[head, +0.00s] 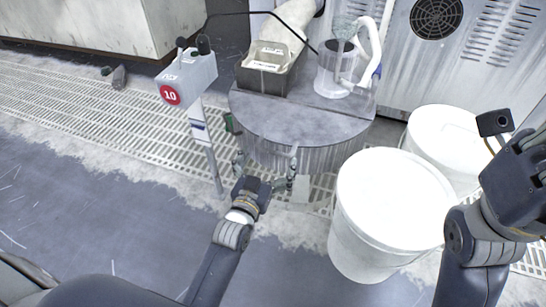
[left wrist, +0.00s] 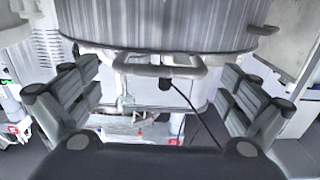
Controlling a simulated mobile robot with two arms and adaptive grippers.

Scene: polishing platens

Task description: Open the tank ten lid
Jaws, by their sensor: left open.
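Tank ten is the round grey tank beside the post whose sign (head: 171,95) reads 10. Its flat round lid (head: 290,122) is down, with several items on it. My left gripper (head: 267,166) is open at the tank's front side, just below the lid's rim. In the left wrist view the open, empty fingers (left wrist: 160,90) spread wide. A pale handle-like bar (left wrist: 150,70) lies ahead between them, under the large grey curved side (left wrist: 170,25); I cannot tell whether they touch it. My right gripper (head: 515,165) is at the right edge, partly cut off, away from the tank.
A grey bin (head: 270,70) and a clear pitcher (head: 336,75) stand on the lid. Two white lidded buckets (head: 392,205) (head: 445,135) stand right of the tank. A vented metal cabinet (head: 480,60) is behind.

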